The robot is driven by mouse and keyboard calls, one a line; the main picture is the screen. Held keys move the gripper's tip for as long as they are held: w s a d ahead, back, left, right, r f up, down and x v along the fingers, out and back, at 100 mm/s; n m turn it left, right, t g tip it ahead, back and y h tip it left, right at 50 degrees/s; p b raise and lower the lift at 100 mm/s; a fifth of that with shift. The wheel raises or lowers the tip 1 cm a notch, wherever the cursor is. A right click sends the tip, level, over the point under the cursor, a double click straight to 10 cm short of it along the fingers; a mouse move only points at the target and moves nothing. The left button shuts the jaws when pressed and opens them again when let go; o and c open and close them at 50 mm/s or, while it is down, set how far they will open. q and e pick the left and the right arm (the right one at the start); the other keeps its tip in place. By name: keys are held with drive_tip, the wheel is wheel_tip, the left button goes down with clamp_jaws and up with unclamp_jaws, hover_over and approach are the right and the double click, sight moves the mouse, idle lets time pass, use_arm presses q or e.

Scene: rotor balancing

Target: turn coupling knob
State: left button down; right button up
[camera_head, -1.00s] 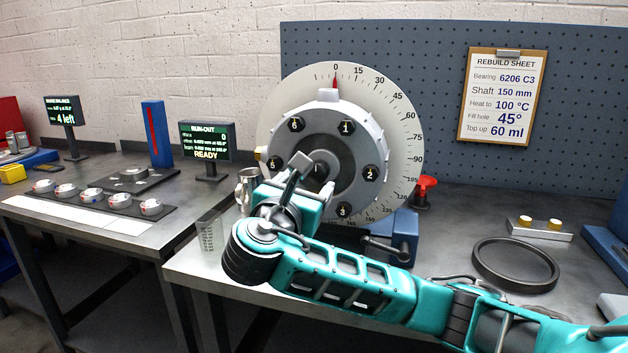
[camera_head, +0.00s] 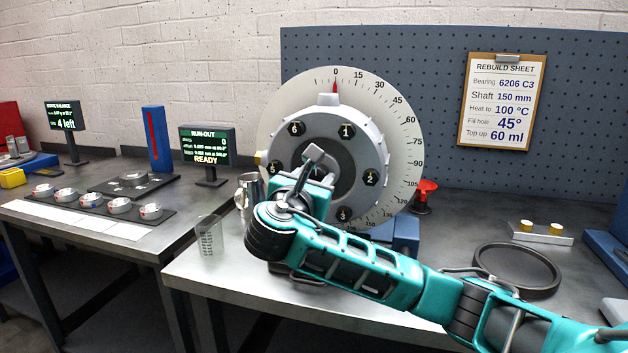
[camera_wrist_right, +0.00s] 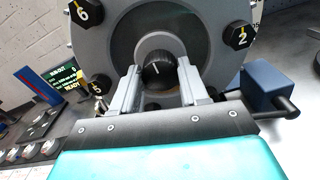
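The black coupling knob (camera_wrist_right: 160,72), with a pale mark across its face, sits at the centre of the grey rotor hub (camera_wrist_right: 205,68). In the head view my right gripper (camera_head: 313,162) is in front of the hub (camera_head: 352,188) and hides the knob. In the right wrist view the two grey fingers of my right gripper (camera_wrist_right: 161,84) stand wide apart, one on each side of the knob. They are close to its sides; contact cannot be made out. My left gripper is not in view.
A graduated dial (camera_head: 405,130) surrounds the hub, with numbered studs on its face. A clear beaker (camera_head: 209,236) and a metal jug (camera_head: 249,187) stand left of my arm.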

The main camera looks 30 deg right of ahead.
drive_tip(key=c, duration=0.5)
drive_tip(key=shift+c, duration=0.2)
